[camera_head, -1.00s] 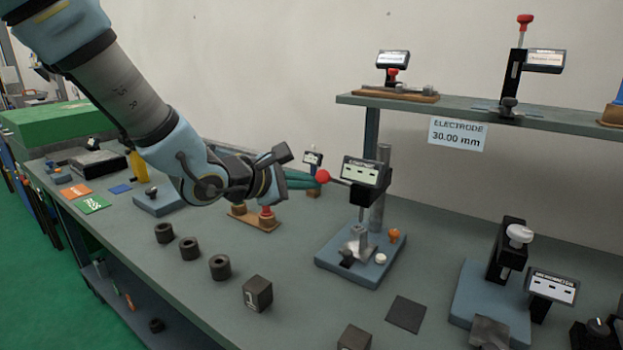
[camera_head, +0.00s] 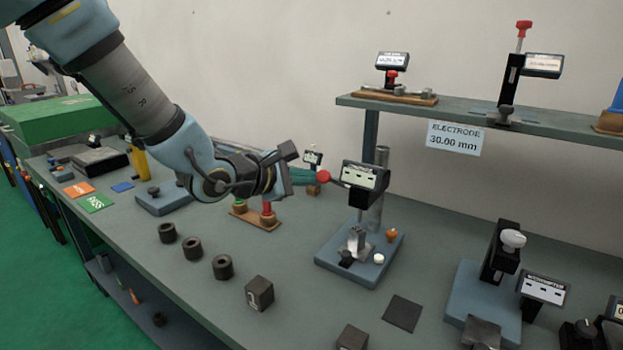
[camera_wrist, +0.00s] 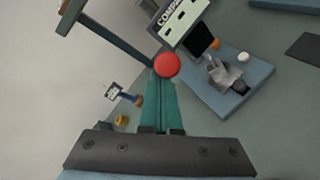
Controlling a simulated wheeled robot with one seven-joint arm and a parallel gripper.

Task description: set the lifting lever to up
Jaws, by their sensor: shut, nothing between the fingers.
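The lifting lever's red ball knob (camera_head: 324,177) sticks out to the left of the comparator's display box (camera_head: 364,177), on a stand with a blue base (camera_head: 345,270). The lever arm behind the ball is mostly hidden. My gripper (camera_head: 314,178) has long green fingers, shut together and empty, with the tips right at the left side of the ball. In the wrist view the red ball (camera_wrist: 167,65) sits just past the fingertips (camera_wrist: 163,82). I cannot tell whether they touch it.
Behind my fingers stands a small display (camera_head: 312,158). A wooden stand with red-topped parts (camera_head: 267,215) is below my wrist. Dark rings (camera_head: 191,247) and a numbered block (camera_head: 259,292) lie in front. A shelf (camera_head: 450,106) overhangs at the back right.

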